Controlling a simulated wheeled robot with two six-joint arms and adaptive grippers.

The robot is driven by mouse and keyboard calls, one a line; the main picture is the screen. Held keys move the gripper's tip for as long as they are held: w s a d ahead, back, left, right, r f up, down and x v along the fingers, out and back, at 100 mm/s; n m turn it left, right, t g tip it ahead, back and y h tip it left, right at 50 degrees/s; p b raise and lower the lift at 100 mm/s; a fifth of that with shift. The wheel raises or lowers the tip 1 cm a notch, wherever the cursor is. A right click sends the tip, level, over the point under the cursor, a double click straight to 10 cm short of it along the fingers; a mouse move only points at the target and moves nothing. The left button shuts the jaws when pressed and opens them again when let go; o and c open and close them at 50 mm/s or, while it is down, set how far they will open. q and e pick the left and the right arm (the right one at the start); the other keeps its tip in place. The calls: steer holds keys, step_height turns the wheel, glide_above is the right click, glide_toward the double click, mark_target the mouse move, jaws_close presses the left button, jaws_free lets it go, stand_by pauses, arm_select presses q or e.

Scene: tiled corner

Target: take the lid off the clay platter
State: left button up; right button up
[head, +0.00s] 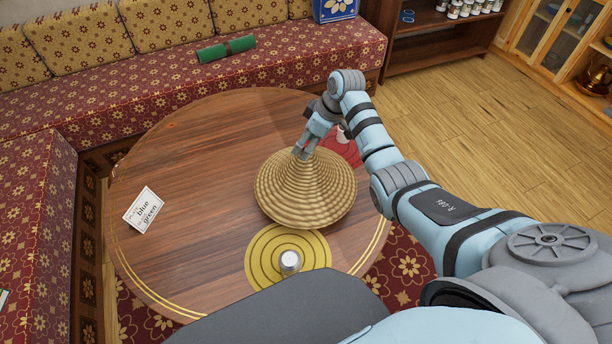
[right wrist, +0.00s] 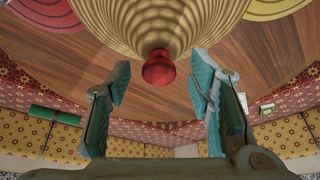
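A tan, ringed conical lid (head: 305,195) stands on the round wooden table, its wide base down. Its red knob (right wrist: 159,68) shows in the right wrist view. The clay platter cannot be told apart from the lid here; it seems hidden under it. My right gripper (head: 303,153) is at the top of the cone. In the right wrist view its two teal-padded fingers (right wrist: 158,88) are apart, one on each side of the knob, with gaps between pads and knob. It holds nothing. My left gripper is not in view.
The table (head: 190,170) also bears a yellow ringed mat (head: 258,265) with a small silver-topped object (head: 290,261), a red mat (head: 346,152) with a pale object partly behind my arm, and a card (head: 144,210) reading "blue" and "green". Patterned benches (head: 120,105) border the table. The table's left side is mostly clear.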

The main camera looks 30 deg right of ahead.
jaws_close()
steer(key=shift+w, duration=0.1)
